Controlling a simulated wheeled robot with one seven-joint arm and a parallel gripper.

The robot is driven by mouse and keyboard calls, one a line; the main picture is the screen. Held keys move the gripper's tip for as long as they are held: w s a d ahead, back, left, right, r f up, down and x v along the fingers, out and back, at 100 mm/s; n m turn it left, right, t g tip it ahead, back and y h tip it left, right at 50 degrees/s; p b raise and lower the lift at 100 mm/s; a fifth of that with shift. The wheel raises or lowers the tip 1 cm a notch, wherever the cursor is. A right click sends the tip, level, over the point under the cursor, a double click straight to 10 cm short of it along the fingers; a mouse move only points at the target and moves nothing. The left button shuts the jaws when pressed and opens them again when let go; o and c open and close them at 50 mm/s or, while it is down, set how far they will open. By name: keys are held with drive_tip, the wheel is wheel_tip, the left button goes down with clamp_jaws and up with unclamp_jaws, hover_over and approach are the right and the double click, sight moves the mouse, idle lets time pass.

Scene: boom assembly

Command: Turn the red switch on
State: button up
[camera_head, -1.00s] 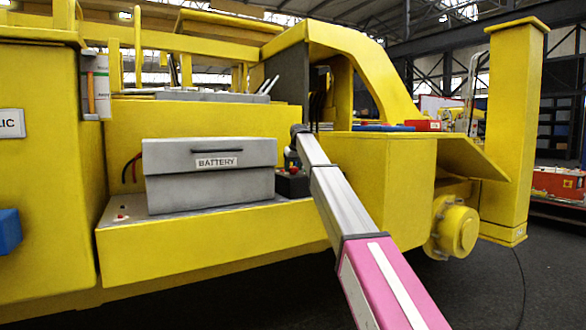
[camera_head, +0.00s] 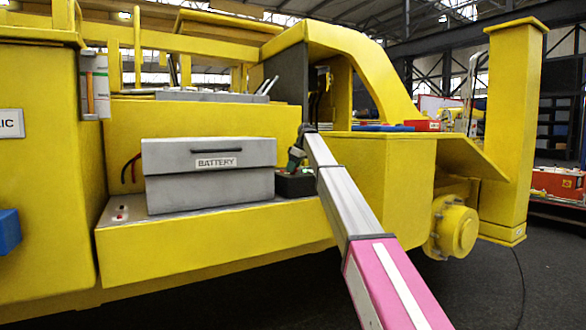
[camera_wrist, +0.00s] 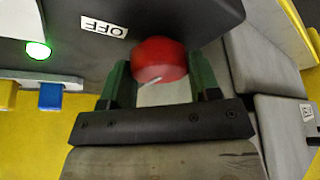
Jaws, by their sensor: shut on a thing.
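The red switch (camera_wrist: 158,60) is a round red knob with a pale line on it, on a dark box with an "OFF" label (camera_wrist: 104,27). My gripper (camera_wrist: 160,78) has its two green fingers on either side of the knob, closed on it. A green light (camera_wrist: 38,50) glows on the box near the label. In the head view the black switch box (camera_head: 295,184) stands right of the battery, and my gripper (camera_head: 296,158) is over it. The knob is hidden there.
The grey battery box (camera_head: 210,180) stands on the yellow ledge (camera_head: 200,245) just left of the switch box. A yellow machine wall (camera_head: 385,190) rises to the right, behind my arm. Wires (camera_head: 130,168) run at the battery's left.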

drive_tip(key=shift+n, duration=0.5)
drive_tip(key=o, duration=0.9)
drive_tip(key=shift+r, duration=0.1)
drive_tip(key=w+v, duration=0.1)
drive_tip(key=v, duration=0.9)
drive_tip(key=shift+s+d+r, duration=0.2)
drive_tip(key=shift+s+r, duration=0.1)
drive_tip(key=shift+s, duration=0.05)
drive_tip(key=shift+s, duration=0.1)
